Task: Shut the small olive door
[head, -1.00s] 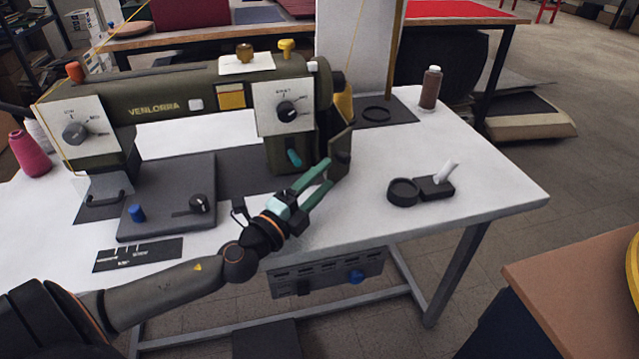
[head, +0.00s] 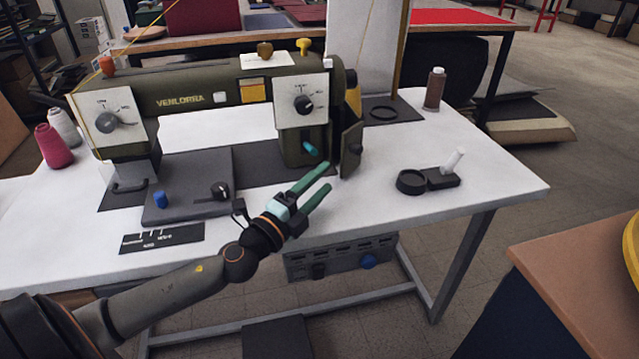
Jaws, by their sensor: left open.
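The small olive door (head: 350,151) with a dark knob stands open at the right end of the olive sewing machine (head: 180,98). It sticks out toward me, seen at a steep angle. My left gripper (head: 327,178) is open and empty, with its green fingers pointing up and right. In the picture the fingertips lie just left of and below the door's lower edge, with a small gap between them. I cannot tell how far apart they are in depth. My right gripper is not in view.
The white table (head: 440,220) bears the machine. A teal lever (head: 311,149) is just left of the door. Right of it lie a black ring (head: 383,113), a brown thread spool (head: 434,89) and a dark winder with a white peg (head: 442,177). The tabletop in front of the door is clear.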

